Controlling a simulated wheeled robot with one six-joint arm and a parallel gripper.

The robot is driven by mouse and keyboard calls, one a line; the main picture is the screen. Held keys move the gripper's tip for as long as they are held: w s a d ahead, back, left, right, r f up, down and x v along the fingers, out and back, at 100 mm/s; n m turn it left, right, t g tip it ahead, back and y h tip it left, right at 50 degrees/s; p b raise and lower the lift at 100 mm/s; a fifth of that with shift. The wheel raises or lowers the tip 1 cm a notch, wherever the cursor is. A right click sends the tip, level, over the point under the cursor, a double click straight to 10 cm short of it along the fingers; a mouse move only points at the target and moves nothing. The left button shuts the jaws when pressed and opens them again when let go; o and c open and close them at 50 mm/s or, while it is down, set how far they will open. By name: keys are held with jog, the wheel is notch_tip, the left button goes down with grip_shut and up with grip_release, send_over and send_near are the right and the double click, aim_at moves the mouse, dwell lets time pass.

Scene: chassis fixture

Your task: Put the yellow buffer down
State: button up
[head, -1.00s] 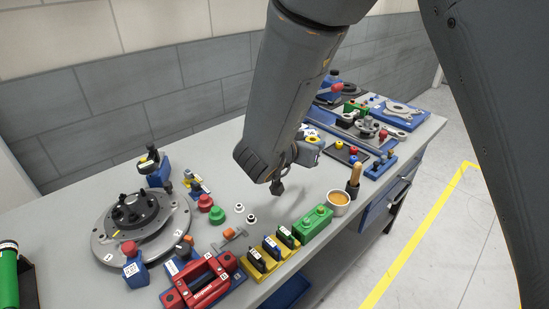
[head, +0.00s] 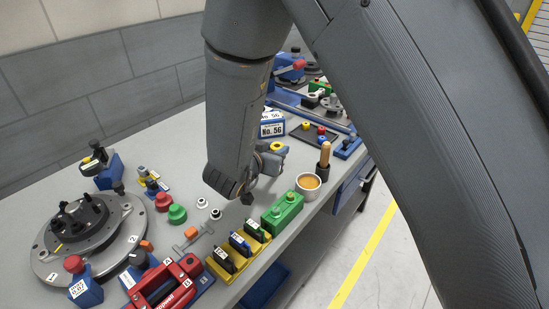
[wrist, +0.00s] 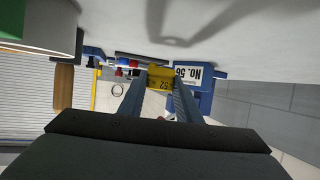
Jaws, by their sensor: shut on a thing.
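The yellow buffer (wrist: 160,78) is between the two fingertips of my gripper (wrist: 158,88) in the wrist view, with a dark number on its face. My gripper (head: 275,158) is shut on it. In the head view the yellow buffer (head: 278,147) shows at the gripper's end, partly hidden by the fingers. It is over the bench, in front of the blue No. 56 box. I cannot tell its height above the bench, or whether it touches it.
The blue No. 56 box (head: 271,127) stands just behind. A cup (head: 308,186), a green block (head: 282,213) and a wooden-handled tool (head: 324,158) stand nearby. A dark tray (head: 303,137) with small coloured parts lies right. Bare bench (head: 155,140) shows left of my arm.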

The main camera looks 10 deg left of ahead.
jog(key=shift+f, duration=1.8)
jog(key=shift+f, duration=0.1)
jog(key=o, duration=1)
jog(key=shift+s+a+r, duration=0.1)
jog(key=shift+s+r, duration=0.1)
jog(key=shift+s, duration=0.05)
jog(key=b+v, duration=0.1)
jog(key=v, duration=0.6)
jog(key=shift+w, duration=0.1)
